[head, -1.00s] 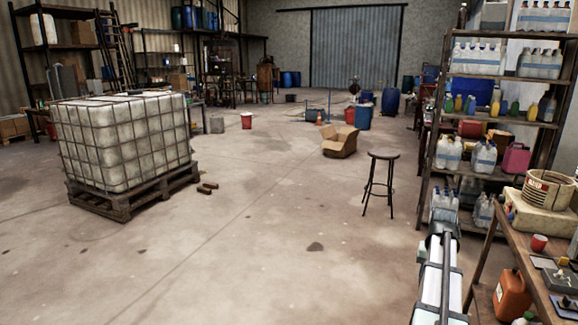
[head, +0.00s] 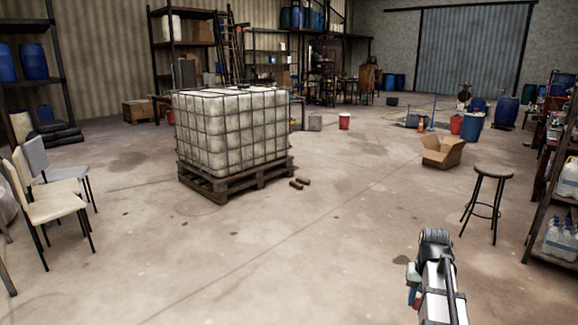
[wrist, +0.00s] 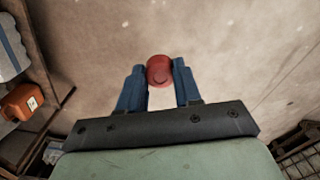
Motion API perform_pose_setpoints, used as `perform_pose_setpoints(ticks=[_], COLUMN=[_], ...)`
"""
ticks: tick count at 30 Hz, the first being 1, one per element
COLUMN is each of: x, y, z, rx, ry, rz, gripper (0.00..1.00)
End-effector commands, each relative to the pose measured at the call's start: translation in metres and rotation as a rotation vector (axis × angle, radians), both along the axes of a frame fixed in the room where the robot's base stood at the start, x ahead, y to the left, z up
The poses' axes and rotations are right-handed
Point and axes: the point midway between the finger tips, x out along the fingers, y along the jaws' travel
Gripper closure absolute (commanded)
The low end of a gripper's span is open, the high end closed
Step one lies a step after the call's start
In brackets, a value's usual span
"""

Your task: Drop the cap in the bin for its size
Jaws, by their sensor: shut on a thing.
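A round red cap (wrist: 160,71) sits between the blue fingertips of my gripper (wrist: 160,77) in the wrist view. My gripper is shut on it, with a finger touching each side, and holds it above the bare concrete floor. In the head view my arm reaches in at the lower right, and the cap cannot be made out clearly there. No bins marked by cap size can be recognised in either view.
A caged white tank (head: 230,130) stands on a wooden pallet (head: 240,182) left of centre. Chairs (head: 50,210) stand at the left. A stool (head: 490,174), an open cardboard box (head: 441,151) and shelving (head: 545,205) are at the right.

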Motion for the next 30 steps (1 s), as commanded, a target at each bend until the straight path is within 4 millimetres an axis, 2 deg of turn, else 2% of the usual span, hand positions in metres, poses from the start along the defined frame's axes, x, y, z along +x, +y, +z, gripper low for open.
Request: perform_pose_setpoints(ticks=[1,3,18,24,30], x=[0.004,0.009,0.034,0.036,0.042], y=[0.016,0.036,0.173,0.207,0.221], z=[-0.001,-0.002,-0.005,-0.005,-0.004], rx=[0.000,0.000,0.001,0.001,0.001], ry=[0.001,0.002,0.006,0.006,0.006], rz=[0.027,0.059,0.285,0.341,0.363], gripper=[0.99,0.99,0.99,0.99,0.99])
